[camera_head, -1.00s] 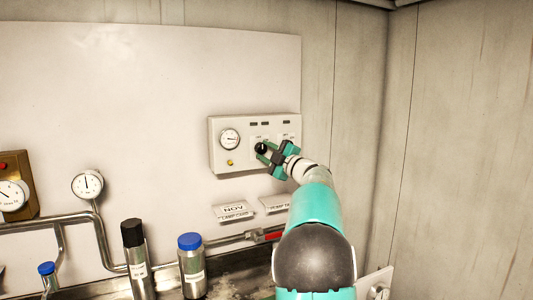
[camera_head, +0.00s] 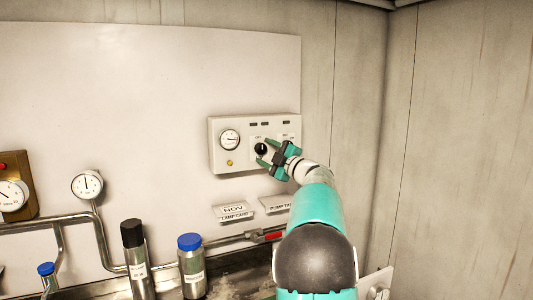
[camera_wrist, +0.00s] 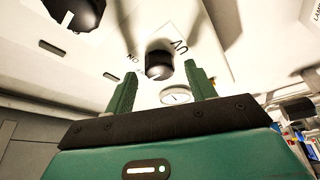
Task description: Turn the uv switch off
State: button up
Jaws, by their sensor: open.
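The uv switch is a black round knob (camera_head: 261,149) on a pale control box (camera_head: 218,160) on the wall. In the wrist view the knob (camera_wrist: 159,64) stands beside upside-down "UV" and "ON" lettering. My gripper (camera_head: 268,151) is open in front of the box, its green fingers spread either side of the knob. In the wrist view the gripper (camera_wrist: 162,78) shows a gap between each finger and the knob, with nothing held. I cannot read the knob's pointer position. My gripper hides part of the box's right side.
Another black knob (camera_wrist: 75,10) is at the wrist view's upper left. Label cards (camera_head: 234,211), a red-handled pipe (camera_head: 265,236) and bottles (camera_head: 191,265) are below. The right wall is clear.

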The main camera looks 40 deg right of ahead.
jog(key=s+f, duration=0.2)
jog(key=s, duration=1.1)
jog(key=shift+d+f, duration=0.25)
jog(key=shift+d, duration=0.1)
jog(key=w+a+r+m+h, duration=0.2)
jog(key=a+r+m+h, duration=0.2)
jog(key=a+m+h, duration=0.3)
jog(key=s+a+f+m+g+h, duration=0.1)
jog(key=a+f+m+g, duration=0.15)
jog(key=a, duration=0.25)
jog(key=s+a+f+m+g, duration=0.1)
jog(key=a+f+m+g, duration=0.15)
jog(key=a, duration=0.25)
jog(key=s+a+f+g+y, duration=0.2)
jog(key=s+a+f, duration=0.4)
jog(key=a, duration=0.3)
jog(key=s+a+f+m+g+y, duration=0.1)
jog(key=s+a+f+g+y, duration=0.1)
jog(key=s+a+f+g, duration=0.2)
jog(key=s+a+f+g+y, duration=0.3)
jog(key=s+a+f, duration=0.7)
jog(key=a, duration=0.5)
jog(key=shift+s+f+m+g, duration=0.25)
jog(key=shift+s+m+g, duration=0.05)
jog(key=shift+s+m, duration=0.1)
